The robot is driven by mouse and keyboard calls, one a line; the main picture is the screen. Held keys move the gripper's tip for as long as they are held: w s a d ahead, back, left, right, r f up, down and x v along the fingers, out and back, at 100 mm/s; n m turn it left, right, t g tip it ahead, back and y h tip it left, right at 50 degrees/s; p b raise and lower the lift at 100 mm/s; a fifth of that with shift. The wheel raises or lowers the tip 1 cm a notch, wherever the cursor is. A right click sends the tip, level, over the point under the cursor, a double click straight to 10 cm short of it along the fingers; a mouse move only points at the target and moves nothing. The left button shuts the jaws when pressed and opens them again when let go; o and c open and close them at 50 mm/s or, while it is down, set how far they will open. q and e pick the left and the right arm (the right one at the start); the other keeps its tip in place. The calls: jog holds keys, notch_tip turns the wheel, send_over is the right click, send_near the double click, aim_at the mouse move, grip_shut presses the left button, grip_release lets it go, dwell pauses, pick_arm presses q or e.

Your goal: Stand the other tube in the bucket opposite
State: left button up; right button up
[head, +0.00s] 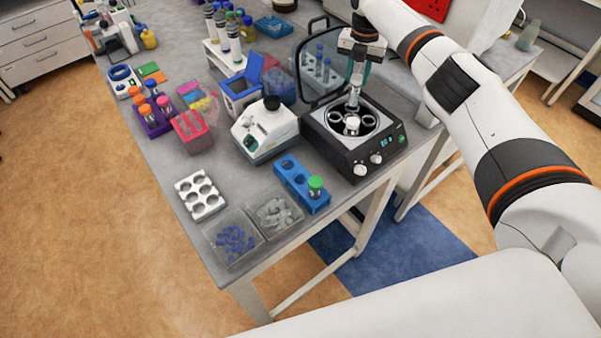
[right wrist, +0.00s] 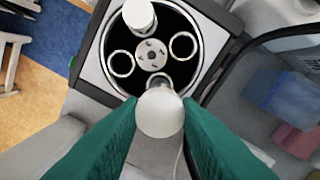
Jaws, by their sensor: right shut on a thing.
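My right gripper (head: 357,78) is over the open centrifuge (head: 340,155), pointing down. It is shut on a white-capped clear tube (right wrist: 160,114), held upright between its green fingers. The tube's lower end is at the rotor bucket nearest the fingers (right wrist: 157,78); I cannot tell how far inside it is. The other white-capped tube (right wrist: 139,15) stands in the bucket directly across the rotor (right wrist: 152,55); it also shows in the head view (head: 352,126). The two side buckets, left (right wrist: 121,63) and right (right wrist: 183,45), are empty. My left gripper is not in view.
The centrifuge's raised lid (head: 318,50) stands behind the bowl. A white instrument (head: 262,135) stands to its left. A blue rack (head: 292,176) with a green-capped tube (head: 316,186) is in front, near the bench edge, beside clear bins (head: 262,232).

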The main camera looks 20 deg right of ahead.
aim_at(354, 93)
jog(key=shift+f, duration=0.15)
jog(key=shift+f+b, duration=0.5)
jog(key=shift+f, duration=0.15)
jog(key=shift+f, duration=0.2)
jog(key=shift+f+b, duration=0.75)
jog(key=shift+f, duration=0.25)
jog(key=shift+f, duration=0.2)
jog(key=shift+f+b, duration=1.05)
jog(key=shift+f, duration=0.05)
